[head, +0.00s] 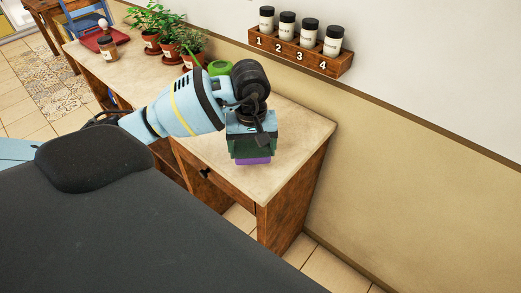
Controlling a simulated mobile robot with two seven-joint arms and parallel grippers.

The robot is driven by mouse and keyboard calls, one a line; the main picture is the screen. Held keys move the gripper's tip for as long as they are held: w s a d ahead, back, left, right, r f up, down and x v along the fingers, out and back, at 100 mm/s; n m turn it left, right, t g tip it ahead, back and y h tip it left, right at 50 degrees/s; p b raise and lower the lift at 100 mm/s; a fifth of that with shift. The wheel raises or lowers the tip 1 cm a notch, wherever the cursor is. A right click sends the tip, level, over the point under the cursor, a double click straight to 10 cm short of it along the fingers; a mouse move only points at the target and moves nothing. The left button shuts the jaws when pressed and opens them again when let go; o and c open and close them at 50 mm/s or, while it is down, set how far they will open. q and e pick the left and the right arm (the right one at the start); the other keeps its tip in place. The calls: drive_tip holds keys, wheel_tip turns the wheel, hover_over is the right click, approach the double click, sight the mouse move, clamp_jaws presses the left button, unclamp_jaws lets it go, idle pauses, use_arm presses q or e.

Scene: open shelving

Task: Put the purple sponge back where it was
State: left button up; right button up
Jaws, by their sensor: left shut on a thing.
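My left gripper (252,146) reaches in from the left over the near right end of the wooden counter. It is shut on the purple sponge (252,160), whose lower edge shows below the gripper's dark green fingers. The upper part of the sponge is hidden by the gripper. I cannot tell whether the sponge touches the counter top (290,130) or is held just above it. My right gripper is not in view.
A green round object (220,68) sits on the counter behind my arm. Potted plants (170,48), a jar (107,47) and a red tray (98,38) stand farther back. Counter space right of the gripper is clear.

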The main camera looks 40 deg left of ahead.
sight(262, 152)
use_arm(q)
drive_tip(key=shift+w+d+f, duration=0.1)
drive_tip(key=shift+w+d, duration=0.05)
drive_tip(key=shift+w, duration=0.6)
drive_tip(key=shift+w+d+f, duration=0.1)
drive_tip(key=shift+w+d, duration=0.05)
drive_tip(key=shift+w, duration=0.6)
drive_tip(key=shift+w+f, duration=0.1)
drive_tip(key=shift+f, duration=1.65)
drive_tip(key=shift+f, duration=0.25)
drive_tip(key=o, duration=1)
drive_tip(key=shift+c, duration=0.2)
drive_tip(key=shift+r, duration=0.15)
wheel_tip(262, 152, up, 12)
drive_tip(key=shift+r, duration=0.1)
